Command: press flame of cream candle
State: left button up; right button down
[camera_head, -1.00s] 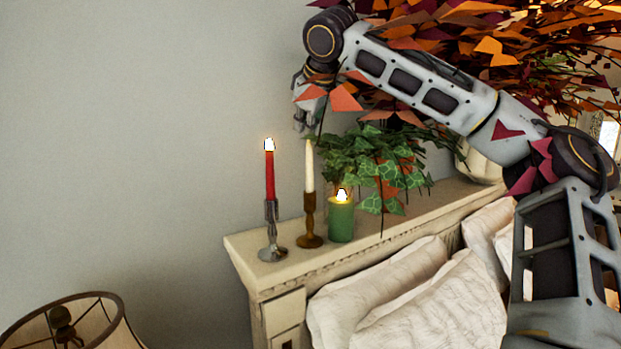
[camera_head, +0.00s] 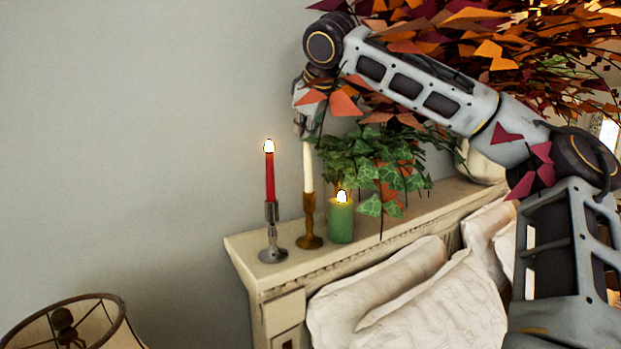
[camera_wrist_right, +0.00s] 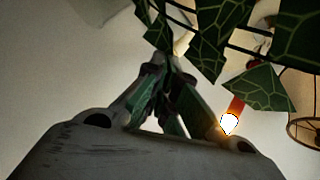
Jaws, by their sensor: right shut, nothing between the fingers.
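The cream candle (camera_head: 308,170) stands upright in a brown holder (camera_head: 310,222) on the headboard shelf, between a red candle and a green candle. No flame shows at its top in the head view. My right gripper (camera_head: 306,132) is right above the cream candle's top, pointing down, partly behind leaves. In the right wrist view the right gripper (camera_wrist_right: 160,88) is shut and empty, with leaves close around it. My left gripper is not in view.
A lit red candle (camera_head: 269,178) stands left on a silver holder. A lit green candle (camera_head: 341,220) stands right. Ivy (camera_head: 375,165) and orange leaves crowd my right arm. The shelf edge (camera_head: 250,262) and pillows (camera_head: 400,290) lie below. A lampshade (camera_head: 85,325) is lower left.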

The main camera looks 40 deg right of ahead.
jog(key=shift+w+r, duration=0.1)
jog(key=shift+r, duration=0.35)
notch_tip(320, 180, up, 6)
jog(key=shift+f, duration=0.15)
dwell(0.9)
